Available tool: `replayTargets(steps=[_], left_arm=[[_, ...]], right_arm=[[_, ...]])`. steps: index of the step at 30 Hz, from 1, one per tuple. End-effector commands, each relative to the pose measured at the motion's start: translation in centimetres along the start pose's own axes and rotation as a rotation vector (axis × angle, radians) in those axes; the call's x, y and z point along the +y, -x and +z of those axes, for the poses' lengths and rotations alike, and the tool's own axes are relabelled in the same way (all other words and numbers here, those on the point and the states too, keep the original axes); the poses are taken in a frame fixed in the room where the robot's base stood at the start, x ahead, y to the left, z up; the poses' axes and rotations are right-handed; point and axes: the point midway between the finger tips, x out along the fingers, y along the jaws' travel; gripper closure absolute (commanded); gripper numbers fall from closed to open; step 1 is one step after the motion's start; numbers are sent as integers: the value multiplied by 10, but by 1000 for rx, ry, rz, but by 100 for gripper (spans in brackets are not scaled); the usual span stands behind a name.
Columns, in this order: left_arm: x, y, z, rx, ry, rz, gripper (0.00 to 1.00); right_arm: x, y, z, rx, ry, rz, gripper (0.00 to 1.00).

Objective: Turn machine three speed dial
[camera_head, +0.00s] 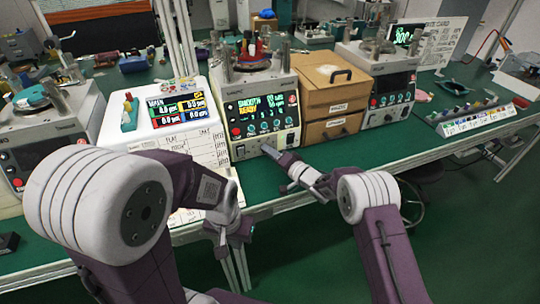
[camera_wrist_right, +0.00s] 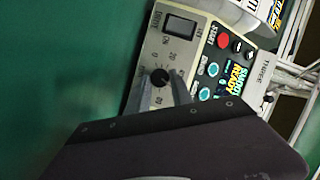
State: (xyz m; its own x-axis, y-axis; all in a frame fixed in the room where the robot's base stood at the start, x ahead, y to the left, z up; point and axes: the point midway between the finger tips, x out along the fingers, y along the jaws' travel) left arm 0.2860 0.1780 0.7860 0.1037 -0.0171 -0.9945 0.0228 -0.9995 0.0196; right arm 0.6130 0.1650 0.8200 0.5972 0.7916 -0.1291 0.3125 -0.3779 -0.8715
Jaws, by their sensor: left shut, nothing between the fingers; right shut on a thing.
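The middle lapping machine (camera_head: 262,105) has a cream front and a lit screen reading SMOOTH READY. My right gripper (camera_head: 268,152) reaches its lower front panel. In the right wrist view, the black speed dial (camera_wrist_right: 160,77) sits on the pale panel (camera_wrist_right: 155,50), ringed by printed numbers. There the right gripper's grey fingers (camera_wrist_right: 163,90) are shut on the dial, one on each side. In the head view the dial is hidden behind the fingertips. My left gripper (camera_head: 236,232) is shut and empty, low in front of the bench edge, away from the machine.
A rocker switch (camera_wrist_right: 180,26) lies beside the dial. Brown wooden boxes (camera_head: 331,100) stand right of the machine, then another machine (camera_head: 388,85). A white display unit (camera_head: 168,105) and a further machine (camera_head: 40,130) stand left. The green bench (camera_head: 340,150) is clear in front of the boxes.

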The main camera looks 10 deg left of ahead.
Motion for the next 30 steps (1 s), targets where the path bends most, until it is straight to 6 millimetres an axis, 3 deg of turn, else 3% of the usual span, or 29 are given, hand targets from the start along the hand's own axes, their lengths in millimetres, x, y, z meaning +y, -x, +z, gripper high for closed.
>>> replayTargets(steps=[20,21,22,30], left_arm=[[0,-7,1,0,0,0,100],[0,-7,1,0,0,0,100],[0,-7,1,0,0,0,100],[0,-7,1,0,0,0,100]], right_arm=[[0,0,-2,7,-48,-18,100],[0,0,-2,7,-48,-18,62],[0,0,-2,7,-48,-18,54],[0,0,-1,5,-48,-17,52]])
